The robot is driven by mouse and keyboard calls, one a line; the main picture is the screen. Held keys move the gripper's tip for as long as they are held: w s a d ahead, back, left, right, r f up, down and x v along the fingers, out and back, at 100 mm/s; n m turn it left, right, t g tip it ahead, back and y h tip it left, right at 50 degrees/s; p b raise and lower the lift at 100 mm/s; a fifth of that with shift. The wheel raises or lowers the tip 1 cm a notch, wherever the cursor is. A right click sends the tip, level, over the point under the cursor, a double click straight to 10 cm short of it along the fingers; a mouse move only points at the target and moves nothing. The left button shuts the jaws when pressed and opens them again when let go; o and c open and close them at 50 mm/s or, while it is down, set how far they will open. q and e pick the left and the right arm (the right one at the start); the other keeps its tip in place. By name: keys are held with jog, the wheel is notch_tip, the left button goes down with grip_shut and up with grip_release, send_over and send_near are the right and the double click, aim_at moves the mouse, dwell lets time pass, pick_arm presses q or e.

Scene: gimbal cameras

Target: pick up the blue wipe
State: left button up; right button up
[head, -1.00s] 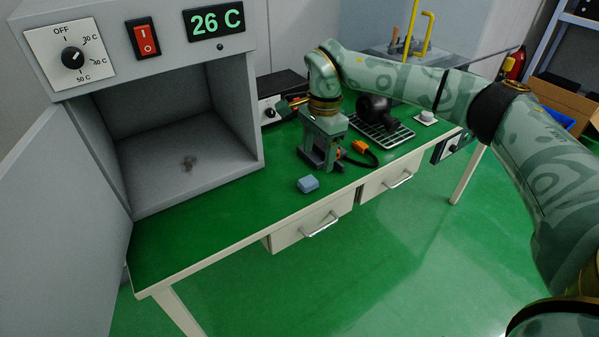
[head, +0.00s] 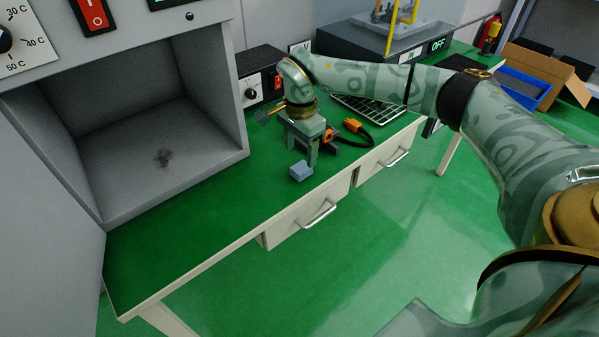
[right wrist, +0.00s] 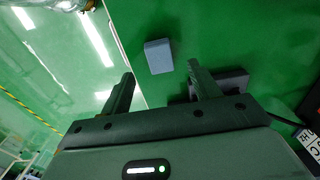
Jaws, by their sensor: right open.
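The blue wipe (head: 301,171) is a small blue-grey block on the green bench top, near the front edge above a drawer. In the right wrist view the wipe (right wrist: 158,56) lies just beyond the fingertips, between their lines. My right gripper (head: 303,155) points down just behind the wipe. Its two fingers (right wrist: 160,72) are apart with nothing between them. I cannot tell how high the tips are above the bench. My left gripper is not in view.
An open grey oven chamber (head: 150,120) stands left of the gripper. A dark block (right wrist: 222,82) sits by one finger in the right wrist view. Behind are a control box (head: 262,78), an orange connector (head: 351,125) with black cable, and a rack (head: 378,108). Bench left of the wipe is clear.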

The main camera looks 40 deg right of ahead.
aim_at(301, 167)
notch_tip(301, 167, down, 5)
jog(key=shift+d+f+b, duration=0.1)
jog(key=shift+f+b, duration=0.1)
jog(key=shift+b, duration=1.05)
jog(key=shift+r, duration=0.15)
jog(key=c, duration=1.1)
jog(key=shift+o, duration=0.2)
